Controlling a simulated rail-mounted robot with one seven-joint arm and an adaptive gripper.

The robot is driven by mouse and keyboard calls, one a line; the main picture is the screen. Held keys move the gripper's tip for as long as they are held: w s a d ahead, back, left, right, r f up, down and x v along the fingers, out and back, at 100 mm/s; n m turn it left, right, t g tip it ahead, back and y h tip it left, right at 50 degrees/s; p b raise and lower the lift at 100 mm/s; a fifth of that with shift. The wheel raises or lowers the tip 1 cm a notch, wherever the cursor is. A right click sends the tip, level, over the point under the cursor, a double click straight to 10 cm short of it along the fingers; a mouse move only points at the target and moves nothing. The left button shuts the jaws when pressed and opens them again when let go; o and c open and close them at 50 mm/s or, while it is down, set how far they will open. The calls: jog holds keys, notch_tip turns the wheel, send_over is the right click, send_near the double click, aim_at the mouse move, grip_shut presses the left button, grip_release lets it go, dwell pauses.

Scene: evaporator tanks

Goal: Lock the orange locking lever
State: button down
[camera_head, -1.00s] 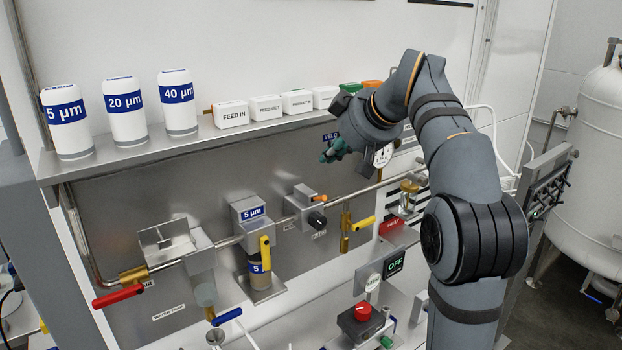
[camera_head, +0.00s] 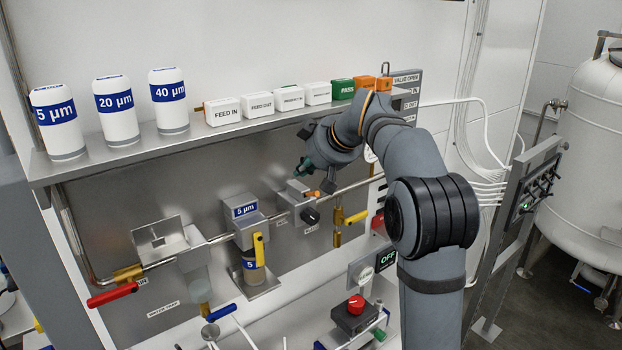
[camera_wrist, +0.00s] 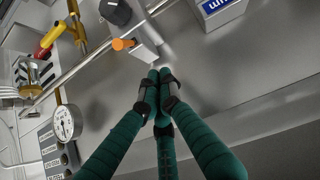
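The orange locking lever (camera_head: 312,194) is a small orange piece on a grey block (camera_head: 294,194) on the pipe, above a black knob (camera_head: 311,216). In the wrist view the lever (camera_wrist: 123,44) shows as an orange end at the block's side, left of the fingertips. My gripper (camera_head: 301,172) is just above the block in the head view. In the wrist view my gripper (camera_wrist: 158,74) has its teal fingertips close together with nothing between them, beside the block's edge. I cannot tell whether they touch the block. They appear apart from the lever.
A shelf (camera_head: 165,144) above the pipe holds white filter cartridges and label blocks. A 5 µm filter housing (camera_head: 246,232) stands left of the lever block. A yellow-handled valve (camera_head: 355,217) is at its right. A round gauge (camera_wrist: 66,123) shows in the wrist view.

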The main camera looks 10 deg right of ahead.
aim_at(312, 194)
jog(key=f, duration=0.1)
jog(key=s+d+f, duration=0.1)
jog(key=shift+s+d+f, duration=0.2)
jog(key=shift+d+f, duration=0.1)
jog(key=shift+f, duration=0.1)
jog(key=b, duration=0.3)
jog(key=shift+s+d+f, duration=0.15)
jog(key=shift+s+f, duration=0.05)
